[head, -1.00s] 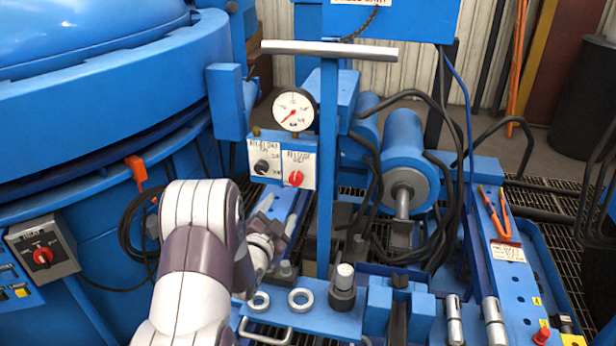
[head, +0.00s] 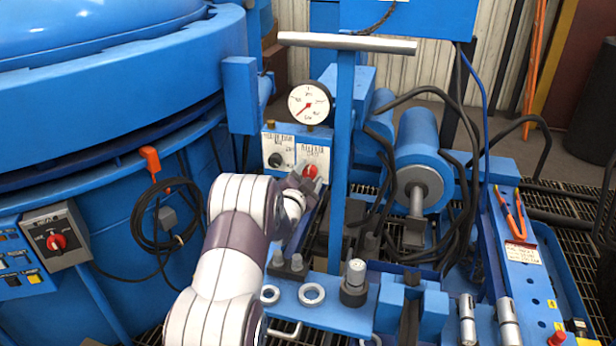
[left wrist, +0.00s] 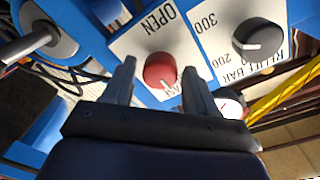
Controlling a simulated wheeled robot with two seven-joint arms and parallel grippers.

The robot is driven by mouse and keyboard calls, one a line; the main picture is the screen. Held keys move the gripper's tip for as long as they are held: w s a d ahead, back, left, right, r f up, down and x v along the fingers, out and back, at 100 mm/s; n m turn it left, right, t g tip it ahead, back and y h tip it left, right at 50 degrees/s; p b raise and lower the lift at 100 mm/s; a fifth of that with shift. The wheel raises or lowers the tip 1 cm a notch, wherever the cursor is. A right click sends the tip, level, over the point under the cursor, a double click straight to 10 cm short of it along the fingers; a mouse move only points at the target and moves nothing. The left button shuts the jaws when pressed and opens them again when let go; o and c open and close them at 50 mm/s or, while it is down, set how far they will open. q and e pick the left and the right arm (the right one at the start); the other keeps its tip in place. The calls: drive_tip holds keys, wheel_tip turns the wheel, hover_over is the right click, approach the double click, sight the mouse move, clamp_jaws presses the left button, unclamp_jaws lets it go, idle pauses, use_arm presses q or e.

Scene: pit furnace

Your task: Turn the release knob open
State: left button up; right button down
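The red release knob (head: 310,171) sits on a white label plate on the blue valve panel, below the gauge. In the left wrist view the red knob (left wrist: 160,70) shows upside down, with "OPEN" on its label and its white pointer mark turned away from that word. My left gripper (left wrist: 158,85) is open, with one finger on each side of the red knob; I cannot tell whether they touch it. In the head view my left gripper (head: 305,186) reaches up to the knob from below. My right gripper is not in view.
A black relief knob (head: 275,160) is left of the red knob. A round pressure gauge (head: 309,104) stands above. A blue T-handled post (head: 342,150) rises close on the right. A blue furnace (head: 100,80) fills the left.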

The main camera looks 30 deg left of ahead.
use_arm(q)
drive_tip(key=c, duration=0.8)
drive_tip(key=shift+o, duration=0.2)
drive_tip(key=shift+n, duration=0.3)
drive_tip(key=n, duration=0.3)
drive_tip(key=shift+n, duration=0.3)
drive_tip(key=n, duration=0.4)
drive_tip(key=shift+f+n, duration=0.1)
drive_tip(key=shift+n, duration=0.2)
drive_tip(key=n, duration=0.6)
drive_tip(key=shift+a+n+t+y, duration=0.1)
drive_tip(key=shift+n+t+y, duration=0.2)
drive_tip(key=shift+y, duration=0.1)
drive_tip(key=n, duration=0.6)
drive_tip(key=shift+f+p, duration=0.1)
drive_tip(key=shift+p, duration=0.25)
drive_tip(key=shift+s+n, duration=0.1)
drive_tip(key=shift+n, duration=0.3)
